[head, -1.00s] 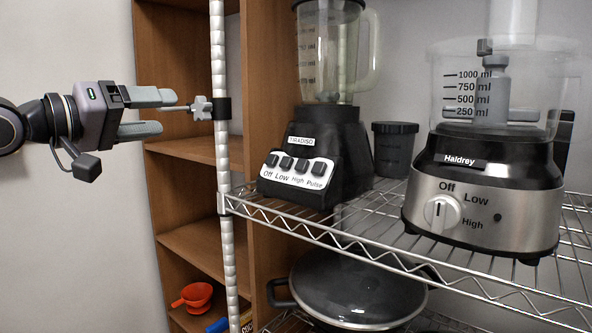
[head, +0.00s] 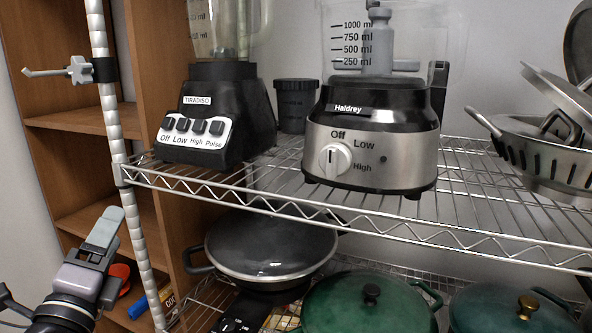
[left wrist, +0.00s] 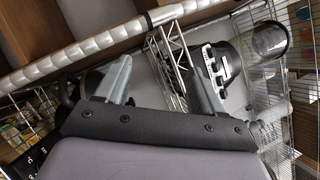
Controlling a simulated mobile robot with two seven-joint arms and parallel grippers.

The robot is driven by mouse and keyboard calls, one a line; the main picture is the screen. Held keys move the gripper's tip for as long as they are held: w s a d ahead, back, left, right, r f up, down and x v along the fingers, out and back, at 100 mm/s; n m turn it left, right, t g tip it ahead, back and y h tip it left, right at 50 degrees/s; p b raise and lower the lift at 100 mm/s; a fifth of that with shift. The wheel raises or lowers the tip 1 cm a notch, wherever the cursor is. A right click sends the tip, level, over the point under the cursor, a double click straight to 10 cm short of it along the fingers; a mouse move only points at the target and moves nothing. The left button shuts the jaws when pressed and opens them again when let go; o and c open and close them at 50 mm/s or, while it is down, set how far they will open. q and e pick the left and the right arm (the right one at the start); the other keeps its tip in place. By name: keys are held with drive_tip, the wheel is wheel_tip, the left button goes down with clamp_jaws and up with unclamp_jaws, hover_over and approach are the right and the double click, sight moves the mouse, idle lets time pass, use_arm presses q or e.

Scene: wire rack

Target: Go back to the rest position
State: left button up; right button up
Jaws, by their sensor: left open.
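My left gripper (head: 103,237) is low at the left of the head view, in front of the wooden shelf and left of the rack post. It is open and I see nothing between its fingers. In the left wrist view my left gripper (left wrist: 160,85) shows its two fingers spread, with the rack behind them. A hook on a clamp (head: 78,70) is fixed to the rack post (head: 108,110), above and apart from the gripper. My right gripper is not in either view.
The wire rack (head: 260,188) holds a black blender (head: 215,120), a food processor (head: 372,140) and a metal colander (head: 540,150). Lidded pots, including a grey-lidded pan (head: 270,245) and a green pot (head: 365,305), sit below. A wooden shelf (head: 70,118) stands behind at left.

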use_arm(q)
drive_tip(key=s+f+n+g+y, duration=0.1)
drive_tip(key=s+f+n+g, duration=0.4)
drive_tip(key=f, duration=0.4)
drive_tip(key=s+f+n+g+y, duration=0.1)
drive_tip(key=s+f+n+g, duration=0.15)
drive_tip(key=f+n, duration=0.55)
drive_tip(key=s+d+f+n+g+h, duration=0.2)
drive_tip(key=s+f+n+g, duration=0.25)
drive_tip(key=s+f, duration=0.35)
drive_tip(key=s+d+f+n+g+h, duration=0.1)
drive_tip(key=s+d+f+n+g, duration=0.4)
drive_tip(key=s, duration=0.6)
drive_tip(key=w+f+m+t+h+p, duration=0.2)
drive_tip(key=w+f+t, duration=0.3)
drive_tip(key=f, duration=0.3)
drive_tip(key=shift+w+d+t, duration=0.35)
drive_tip(key=shift+w+t, duration=0.05)
drive_tip(key=shift+w, duration=0.5)
drive_tip(key=shift+f, duration=0.1)
